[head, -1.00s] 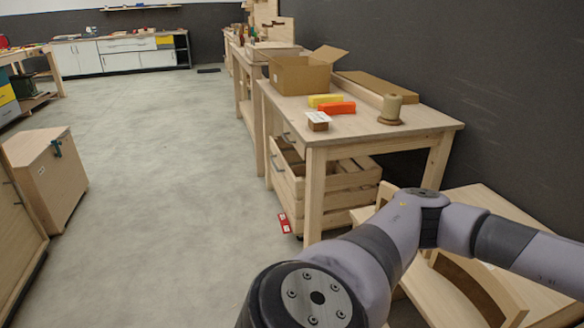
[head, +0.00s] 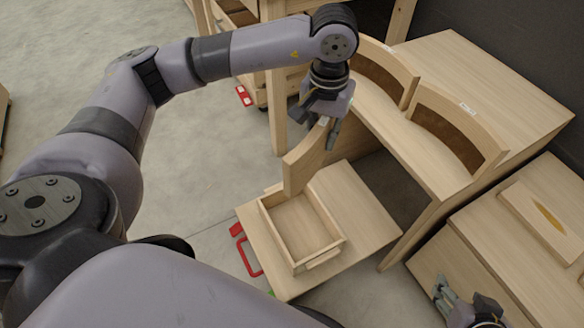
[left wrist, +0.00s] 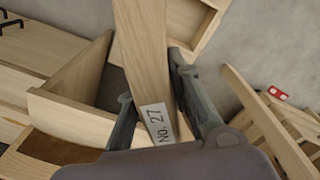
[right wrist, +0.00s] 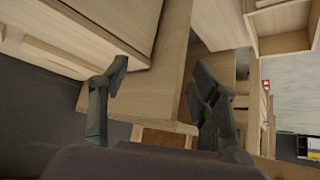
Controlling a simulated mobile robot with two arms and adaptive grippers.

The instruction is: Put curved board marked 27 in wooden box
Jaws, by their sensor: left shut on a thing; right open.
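The curved board marked 27 (head: 308,160) is a pale wooden piece held upright. Its label reads "No. 27" in the left wrist view (left wrist: 142,50). My left gripper (head: 328,122) is shut on its upper end, with a finger on each side in the left wrist view (left wrist: 158,100). The board's lower end is at the back left corner of the wooden box (head: 334,236); I cannot tell whether it is inside or just above. The box is shallow, open and looks empty. My right gripper (head: 448,298) is open and empty at the lower right, also seen in the right wrist view (right wrist: 155,100).
The box stands on a low wooden stand (head: 355,190). Two more curved boards (head: 385,70) (head: 465,125) stand on a wooden table (head: 490,75) to the right. A lower wooden cabinet (head: 480,250) bears a flat panel (head: 540,220). Red handles show near the floor.

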